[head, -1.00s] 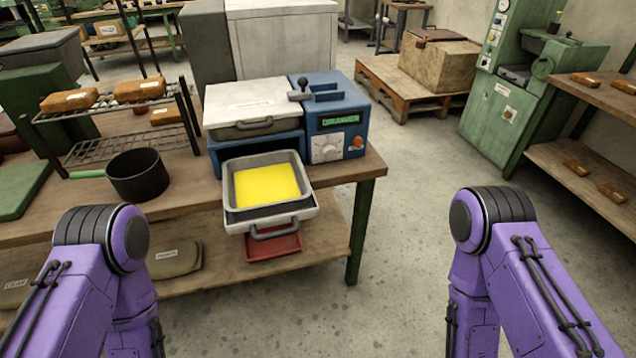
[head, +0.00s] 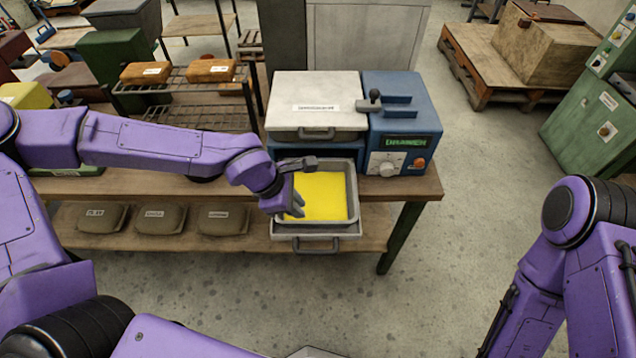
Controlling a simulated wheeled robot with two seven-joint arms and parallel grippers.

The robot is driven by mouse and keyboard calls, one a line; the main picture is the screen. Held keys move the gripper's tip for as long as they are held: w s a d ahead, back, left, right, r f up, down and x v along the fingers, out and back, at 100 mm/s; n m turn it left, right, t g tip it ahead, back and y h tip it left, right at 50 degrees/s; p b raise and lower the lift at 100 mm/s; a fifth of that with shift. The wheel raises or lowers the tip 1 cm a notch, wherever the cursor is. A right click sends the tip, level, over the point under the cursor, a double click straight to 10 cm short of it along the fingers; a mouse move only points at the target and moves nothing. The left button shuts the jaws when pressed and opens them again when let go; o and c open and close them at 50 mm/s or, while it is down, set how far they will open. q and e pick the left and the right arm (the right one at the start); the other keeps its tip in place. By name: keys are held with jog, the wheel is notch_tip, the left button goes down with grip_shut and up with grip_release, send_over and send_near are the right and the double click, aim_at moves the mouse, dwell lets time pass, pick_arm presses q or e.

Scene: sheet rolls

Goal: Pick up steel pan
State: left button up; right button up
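The steel pan (head: 352,211) is a grey rectangular pan with a yellow sheet (head: 326,197) in it. It sits in the pulled-out drawer (head: 316,236) of the blue dryer. My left gripper (head: 293,207) is at the pan's left side, over the left rim and the edge of the yellow sheet. Its grey fingers point down. I cannot tell whether they are spread or closed, or whether they touch the rim. The gripper hides part of the pan's left wall. My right gripper is out of view; only my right arm shows at the lower right.
The blue dryer (head: 402,120) with a white lid (head: 317,90) stands behind the pan on the wooden bench (head: 425,190). A wire rack (head: 190,95) with orange blocks stands left, behind my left arm. Floor right of the bench is clear.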

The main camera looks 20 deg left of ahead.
aim_at(313, 221)
pick_arm(q)
jog(key=x, duration=1)
jog(key=shift+p, duration=0.4)
jog(key=shift+r, duration=0.1)
grip_shut()
